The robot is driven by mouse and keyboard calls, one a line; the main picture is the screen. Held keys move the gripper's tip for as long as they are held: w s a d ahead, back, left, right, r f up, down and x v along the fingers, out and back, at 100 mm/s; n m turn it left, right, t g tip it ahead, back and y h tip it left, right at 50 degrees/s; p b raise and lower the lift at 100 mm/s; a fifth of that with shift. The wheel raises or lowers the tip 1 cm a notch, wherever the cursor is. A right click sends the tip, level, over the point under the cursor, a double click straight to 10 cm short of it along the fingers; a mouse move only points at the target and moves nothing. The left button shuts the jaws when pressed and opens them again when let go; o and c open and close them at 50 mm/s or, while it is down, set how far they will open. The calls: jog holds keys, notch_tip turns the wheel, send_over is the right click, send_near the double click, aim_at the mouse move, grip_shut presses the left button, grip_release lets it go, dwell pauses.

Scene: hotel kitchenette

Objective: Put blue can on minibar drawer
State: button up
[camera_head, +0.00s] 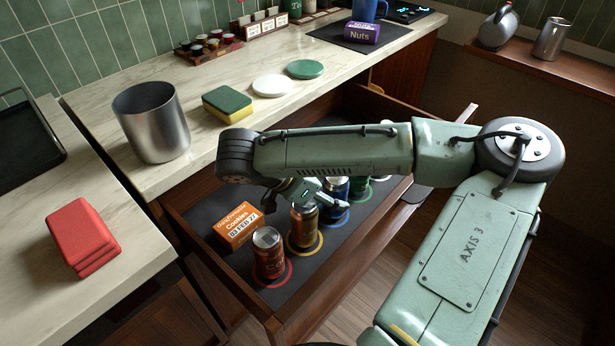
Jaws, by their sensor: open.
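The blue can (336,187) stands upright in the open minibar drawer (195,211), at or just above a blue ring (336,217) on the dark liner. My arm partly covers its top. My gripper (325,197) is open, low over the drawer, beside the blue can and the top of the orange-gold can (303,225). I cannot tell whether a finger touches either can. A red can (268,253) stands on a red ring at the near end.
An orange cookie box (238,226) lies in the drawer left of the cans. The counter above holds a steel canister (151,122), a sponge (227,104) and a purple nuts can (361,33). A red stack (82,237) lies on the left counter.

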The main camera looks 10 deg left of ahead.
jog(key=b+v, duration=0.1)
jog(key=v, duration=0.9)
jog(key=shift+r, duration=0.35)
jog(key=shift+r, duration=0.1)
